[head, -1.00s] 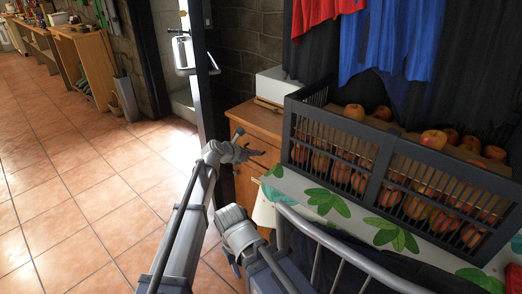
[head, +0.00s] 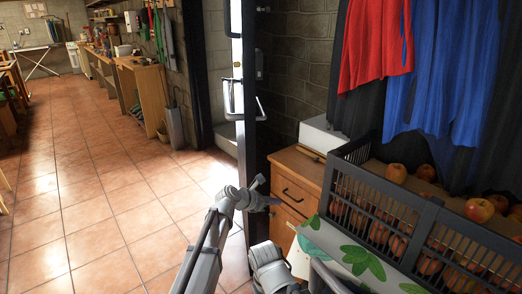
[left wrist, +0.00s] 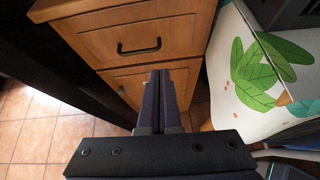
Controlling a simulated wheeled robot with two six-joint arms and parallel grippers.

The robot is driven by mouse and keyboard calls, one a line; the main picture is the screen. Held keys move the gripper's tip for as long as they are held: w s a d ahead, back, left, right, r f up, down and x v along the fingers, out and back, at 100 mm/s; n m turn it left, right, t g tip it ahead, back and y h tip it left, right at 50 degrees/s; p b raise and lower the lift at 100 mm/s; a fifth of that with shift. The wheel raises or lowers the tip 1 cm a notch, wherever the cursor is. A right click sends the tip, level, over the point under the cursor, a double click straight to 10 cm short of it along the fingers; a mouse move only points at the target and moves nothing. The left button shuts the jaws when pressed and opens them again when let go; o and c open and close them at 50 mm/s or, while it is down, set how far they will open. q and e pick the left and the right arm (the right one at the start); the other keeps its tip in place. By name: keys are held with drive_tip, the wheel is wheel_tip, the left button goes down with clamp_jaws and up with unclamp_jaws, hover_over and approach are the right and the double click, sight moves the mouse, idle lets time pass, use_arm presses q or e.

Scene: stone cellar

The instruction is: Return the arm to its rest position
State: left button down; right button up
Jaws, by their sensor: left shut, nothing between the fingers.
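My left arm comes in from the bottom of the head view and bends at the wrist. My left gripper (head: 268,200) is beside the front of the wooden drawer cabinet (head: 299,165). In the left wrist view my left gripper (left wrist: 160,78) shows its two dark fingers pressed together, with nothing between them. The fingers point towards the cabinet's drawer fronts (left wrist: 130,42); I cannot tell whether they touch. My right gripper is not recognisable in either view.
A dark slatted crate (head: 430,212) of apples stands on a leaf-patterned cloth (head: 325,243) at right. Red (head: 376,45) and blue clothes (head: 440,70) hang above. A white box (head: 322,136) sits on the cabinet. The tiled floor (head: 90,210) at left is open, with wooden benches (head: 146,92) beyond.

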use_arm(q)
drive_tip(key=s+a+f+m+g+y, duration=0.2)
drive_tip(key=s+a+f+m+y, duration=0.15)
drive_tip(key=s+a+m, duration=0.5)
drive_tip(key=s+a+f+m+g+y, duration=0.2)
drive_tip(key=s+a+f+m+y, duration=0.15)
drive_tip(key=s+a+m, duration=0.45)
drive_tip(key=s+a+f+m+g+y, duration=0.2)
drive_tip(key=s+a+f+m, duration=0.2)
drive_tip(key=s+a+m, duration=0.45)
drive_tip(key=s+d+r+m+p, duration=0.1)
drive_tip(key=s+d+r+p, duration=0.1)
drive_tip(key=r+p, duration=0.5)
drive_tip(key=s+d+r+m+y+p, duration=0.1)
drive_tip(key=s+d+r+p, duration=0.2)
drive_tip(key=r+p, duration=0.4)
drive_tip(key=s+d+r+m+g+p, duration=0.1)
drive_tip(key=s+d+r+p, duration=0.2)
drive_tip(key=r+p, duration=0.5)
drive_tip(key=shift+d+r+y, duration=0.3)
drive_tip(key=shift+d+y, duration=0.1)
drive_tip(key=shift+d, duration=0.3)
